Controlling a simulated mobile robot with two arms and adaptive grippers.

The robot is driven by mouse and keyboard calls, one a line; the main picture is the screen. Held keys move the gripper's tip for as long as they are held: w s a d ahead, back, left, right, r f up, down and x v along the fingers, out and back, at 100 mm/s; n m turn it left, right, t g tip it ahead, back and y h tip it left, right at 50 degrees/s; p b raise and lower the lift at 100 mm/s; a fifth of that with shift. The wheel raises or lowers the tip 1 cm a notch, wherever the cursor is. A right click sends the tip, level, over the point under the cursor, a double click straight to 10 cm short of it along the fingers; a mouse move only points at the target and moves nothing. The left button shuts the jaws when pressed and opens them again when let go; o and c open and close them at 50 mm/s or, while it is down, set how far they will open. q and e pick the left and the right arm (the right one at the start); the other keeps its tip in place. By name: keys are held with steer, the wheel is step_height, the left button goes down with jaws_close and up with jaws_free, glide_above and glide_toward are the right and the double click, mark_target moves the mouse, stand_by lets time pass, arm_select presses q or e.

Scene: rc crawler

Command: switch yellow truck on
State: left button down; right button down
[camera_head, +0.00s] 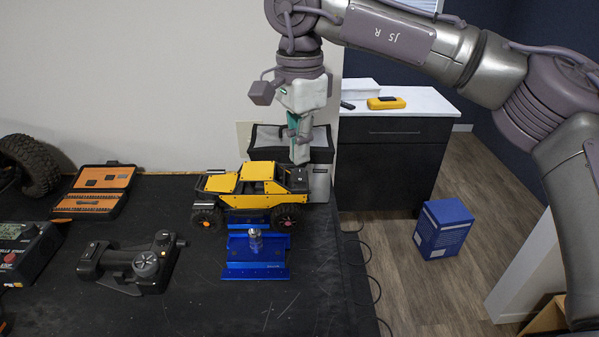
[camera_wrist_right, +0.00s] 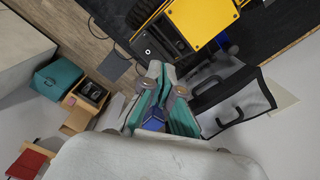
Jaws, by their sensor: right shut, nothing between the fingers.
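The yellow truck (camera_head: 236,186), a crawler with black wheels, stands on the black table with its black rear end to the right. In the right wrist view its yellow body (camera_wrist_right: 205,18) and black rear part with a small white round mark (camera_wrist_right: 152,47) show at the top. My right gripper (camera_head: 300,160) points down over the truck's rear end. Its fingers (camera_wrist_right: 158,68) are together and empty, close to the black rear part; whether they touch it I cannot tell. My left gripper is in neither view.
A blue stand (camera_head: 254,271) is in front of the truck, a black controller (camera_head: 130,262) to its left, and an open orange toolbox (camera_head: 98,182) further left. A black-and-grey bag (camera_head: 319,181) is behind the truck. A blue box (camera_head: 443,228) stands on the floor right of the table.

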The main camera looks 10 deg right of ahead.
mark_target(300, 170)
steer(key=shift+f+b, duration=0.75)
steer(key=shift+f, duration=0.4)
steer(key=shift+r, duration=0.1)
stand_by(0.3)
steer(key=shift+r+p, duration=2.95)
steer(key=shift+r, duration=0.55)
steer(key=shift+f, duration=0.15)
